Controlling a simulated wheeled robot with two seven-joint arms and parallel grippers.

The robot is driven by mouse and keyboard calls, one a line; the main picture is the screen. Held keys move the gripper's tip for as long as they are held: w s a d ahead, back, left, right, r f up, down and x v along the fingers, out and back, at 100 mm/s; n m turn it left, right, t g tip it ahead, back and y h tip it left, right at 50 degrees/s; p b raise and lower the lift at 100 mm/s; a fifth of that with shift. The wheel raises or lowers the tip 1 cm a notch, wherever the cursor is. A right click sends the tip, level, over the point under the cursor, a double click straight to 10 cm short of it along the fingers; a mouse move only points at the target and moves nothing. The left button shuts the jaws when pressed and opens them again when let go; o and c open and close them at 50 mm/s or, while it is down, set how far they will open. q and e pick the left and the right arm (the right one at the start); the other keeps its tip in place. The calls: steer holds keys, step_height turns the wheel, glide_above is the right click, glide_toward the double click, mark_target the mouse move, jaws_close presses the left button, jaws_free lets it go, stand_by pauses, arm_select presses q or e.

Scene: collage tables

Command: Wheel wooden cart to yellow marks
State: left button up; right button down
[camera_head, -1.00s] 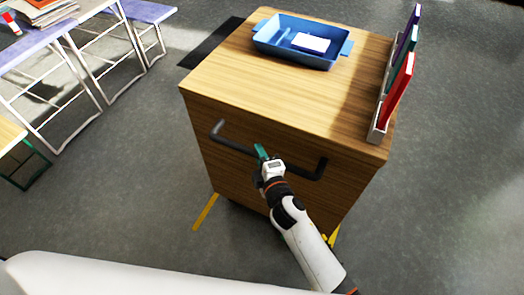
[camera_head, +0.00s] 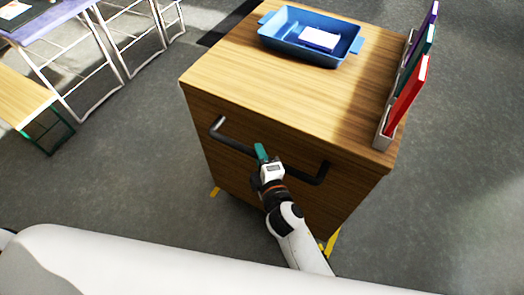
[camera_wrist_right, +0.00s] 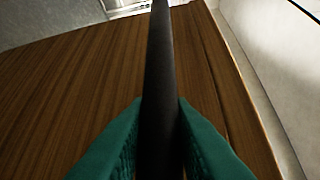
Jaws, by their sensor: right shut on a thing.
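The wooden cart (camera_head: 225,79) stands in the middle of the head view, with a black bar handle (camera_head: 234,145) on its near face. My right gripper (camera_head: 262,155) is shut on the handle near its middle. In the right wrist view its green fingers (camera_wrist_right: 158,135) press on both sides of the dark bar (camera_wrist_right: 160,70), against the cart's wood front (camera_wrist_right: 75,75). Yellow marks show on the floor at the cart's lower left (camera_head: 215,191) and lower right (camera_head: 331,243); the cart hides parts of them. My left gripper is not in view.
On the cart top are a blue tray (camera_head: 283,43) with a white block (camera_head: 319,38) and a rack (camera_head: 383,132) of upright coloured books (camera_head: 408,92). Tables (camera_head: 50,20) and a wooden bench (camera_head: 22,98) stand at the left. Grey floor at the right is clear.

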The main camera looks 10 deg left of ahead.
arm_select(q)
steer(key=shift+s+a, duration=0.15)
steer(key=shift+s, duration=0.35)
arm_select(e)
steer(key=shift+s+a+f, duration=0.1)
steer(key=shift+s+a, duration=0.05)
steer(key=shift+s, duration=0.55)
steer(key=c, duration=1.3)
jaws_free()
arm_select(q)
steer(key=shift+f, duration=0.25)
arm_select(e)
steer(key=v, duration=1.2)
